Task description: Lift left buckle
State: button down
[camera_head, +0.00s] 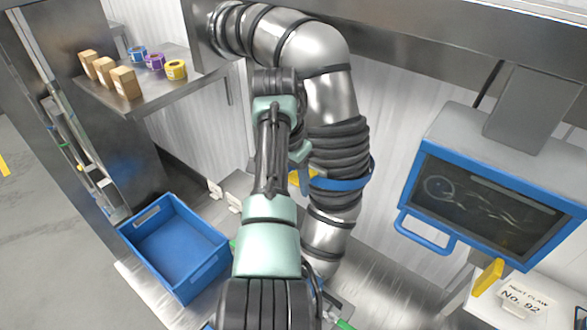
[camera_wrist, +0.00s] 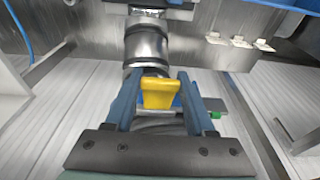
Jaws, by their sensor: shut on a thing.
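The yellow left buckle (camera_wrist: 160,95) sits between the two blue fingers of my gripper (camera_wrist: 158,80) in the wrist view. My gripper is shut on it. In the head view the yellow buckle (camera_head: 295,178) shows beside my arm, at the left side of the blue ring (camera_head: 343,184) around the ribbed metal pipe (camera_head: 338,150). My arm hides part of the buckle and the fingers there. Blue shows just behind the buckle in the wrist view.
A blue crate (camera_head: 208,268) stands at lower left. A metal shelf (camera_head: 146,104) holds small boxes and tape rolls. A blue-framed machine (camera_head: 490,205) stands at right, above a yellow piece (camera_head: 488,278) and a sign (camera_head: 522,300). The pipe rises close beside my arm.

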dwell(0.4)
jog(key=shift+c, duration=1.2)
grip_release()
notch_tip(320, 180, up, 13)
jog(key=s+a+p, duration=0.1)
jog(key=shift+s+a, duration=0.15)
jog(key=shift+s, duration=0.25)
jog(key=shift+f, duration=0.1)
